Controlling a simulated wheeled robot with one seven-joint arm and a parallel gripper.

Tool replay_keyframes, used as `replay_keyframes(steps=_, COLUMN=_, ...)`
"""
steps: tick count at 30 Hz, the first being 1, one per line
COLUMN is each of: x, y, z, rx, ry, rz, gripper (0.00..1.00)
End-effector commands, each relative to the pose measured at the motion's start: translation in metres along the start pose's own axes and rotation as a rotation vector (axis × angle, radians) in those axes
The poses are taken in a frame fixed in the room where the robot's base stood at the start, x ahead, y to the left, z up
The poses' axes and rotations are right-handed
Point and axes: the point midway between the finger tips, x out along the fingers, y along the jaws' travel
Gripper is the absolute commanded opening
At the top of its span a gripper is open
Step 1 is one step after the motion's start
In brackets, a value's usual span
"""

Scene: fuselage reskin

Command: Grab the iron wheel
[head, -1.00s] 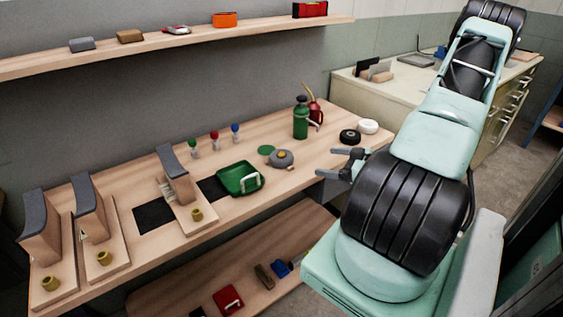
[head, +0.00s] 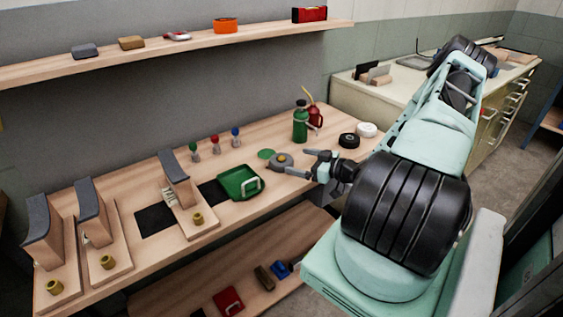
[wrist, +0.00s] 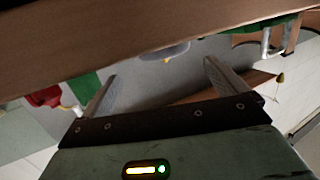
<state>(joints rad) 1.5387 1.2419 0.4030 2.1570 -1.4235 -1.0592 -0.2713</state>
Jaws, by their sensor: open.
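A grey round piece with a small yellow spot, which looks like the iron wheel (head: 281,161), lies on the workbench between the green tray and the green bottle. It also shows in part in the wrist view (wrist: 172,53), near the bench edge and ahead of the fingers. My gripper (head: 299,162) is open and empty. In the head view its fingertips are just right of the wheel, and I see no contact. In the wrist view my gripper (wrist: 160,69) has its two fingers spread wide, with the wheel in line with the gap.
A green tray (head: 225,188) is left of the wheel and a flat green disc (head: 266,153) lies just behind it. A green bottle (head: 300,122), a red oil can (head: 315,118), and black (head: 348,140) and white (head: 367,130) rolls stand behind or right of my gripper.

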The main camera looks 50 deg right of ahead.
Motion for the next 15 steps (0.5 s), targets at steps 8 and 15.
replay_keyframes(steps=8, x=0.036, y=-0.008, z=0.003, rx=0.001, ry=0.002, rz=-0.001, gripper=0.97)
replay_keyframes(steps=15, x=0.051, y=-0.007, z=0.004, rx=0.0, ry=0.001, rz=0.0, gripper=0.97)
